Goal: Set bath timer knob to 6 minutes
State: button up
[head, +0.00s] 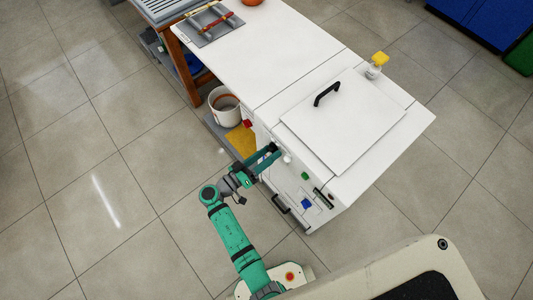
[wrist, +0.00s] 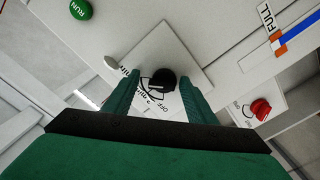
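The timer knob (wrist: 163,80) is black and sits on a square white dial plate (wrist: 182,50) in the wrist view. The plate carries a black arc, the word OFF and small numbers, partly hidden by the left finger. The knob shows a pale pointer mark, but I cannot tell which number it indicates. My gripper (wrist: 160,78) is open, with one green finger on each side of the knob and visible gaps between. In the head view my gripper (head: 268,158) is at the front face of the white bath unit (head: 345,115); the knob is hidden there.
Below the bench, a white bucket (head: 224,104) stands near a yellow mat (head: 240,142). Open floor lies to the left.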

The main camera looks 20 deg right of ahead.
jog(key=shift+a, duration=0.1)
jog(key=v, duration=1)
jog(key=shift+s+a, duration=0.2)
jog(key=shift+a, duration=0.1)
